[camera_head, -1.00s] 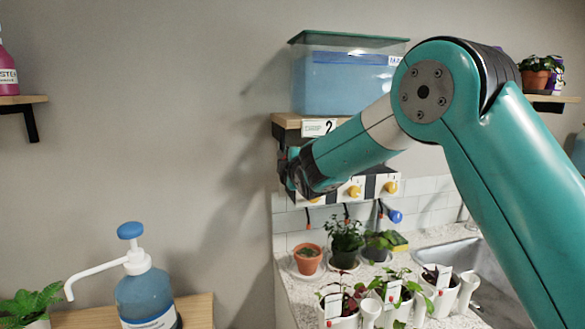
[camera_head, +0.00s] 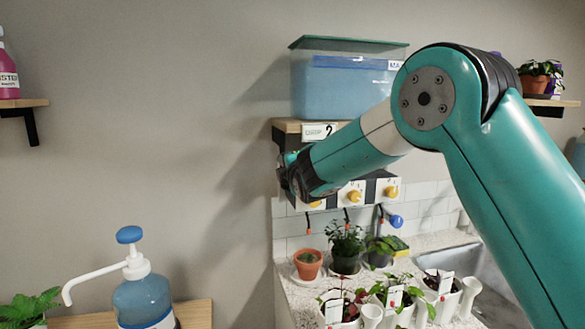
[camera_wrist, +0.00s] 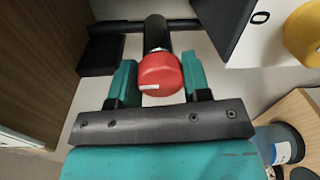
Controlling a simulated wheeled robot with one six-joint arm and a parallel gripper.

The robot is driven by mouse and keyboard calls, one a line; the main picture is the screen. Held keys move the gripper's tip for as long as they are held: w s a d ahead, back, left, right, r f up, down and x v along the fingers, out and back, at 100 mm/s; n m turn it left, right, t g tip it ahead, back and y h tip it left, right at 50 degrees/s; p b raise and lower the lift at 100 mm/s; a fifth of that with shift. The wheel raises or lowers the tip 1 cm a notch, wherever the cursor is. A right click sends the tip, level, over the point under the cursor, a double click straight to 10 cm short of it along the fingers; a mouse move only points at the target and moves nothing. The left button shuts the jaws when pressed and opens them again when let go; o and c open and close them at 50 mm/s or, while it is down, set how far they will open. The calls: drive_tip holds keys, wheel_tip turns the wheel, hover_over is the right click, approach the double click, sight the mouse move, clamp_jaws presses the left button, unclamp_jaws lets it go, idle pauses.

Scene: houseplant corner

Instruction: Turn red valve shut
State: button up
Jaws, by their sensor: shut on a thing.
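The red valve (camera_wrist: 158,77) is a round red knob with a small white label on its rim, at the end of a black stem in the wrist view. My gripper (camera_wrist: 159,70) has one teal finger on each side of the knob and is shut on it. In the head view, my gripper (camera_head: 288,177) is at the left end of the valve panel, under the shelf. My own wrist hides the red valve there.
Yellow knobs (camera_head: 355,196) sit on the panel right of my wrist; one also shows in the wrist view (camera_wrist: 304,34). A blue water tank (camera_head: 345,88) stands on the shelf above. Potted plants (camera_head: 345,245) stand on the counter below.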

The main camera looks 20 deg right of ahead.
drive_tip(key=o, duration=0.9)
drive_tip(key=s+b, duration=0.1)
drive_tip(key=s, duration=0.4)
drive_tip(key=s+b, duration=0.2)
drive_tip(key=s, duration=0.4)
drive_tip(key=s+r+b, duration=0.1)
drive_tip(key=s+b, duration=0.1)
drive_tip(key=s, duration=0.4)
drive_tip(key=shift+s+r, duration=0.1)
drive_tip(key=shift+s, duration=0.1)
drive_tip(key=s+f+m+g+y, duration=0.2)
drive_tip(key=s+f+m+g, duration=0.4)
drive_tip(key=f, duration=0.1)
drive_tip(key=s+a+f+m+g, duration=0.1)
drive_tip(key=s+f+m+g, duration=0.1)
drive_tip(key=s, duration=0.6)
drive_tip(key=s+a+f+m+g+y, duration=0.1)
drive_tip(key=s+f+m+g, duration=0.1)
drive_tip(key=s+g, duration=0.3)
drive_tip(key=s+a+f+m+g+y, duration=0.1)
drive_tip(key=s+a+f+m+g, duration=0.1)
drive_tip(key=s, duration=1)
drive_tip(key=shift+a+f+m+g, duration=0.1)
drive_tip(key=shift+f+m+g, duration=0.4)
drive_tip(key=shift+f+g, duration=0.45)
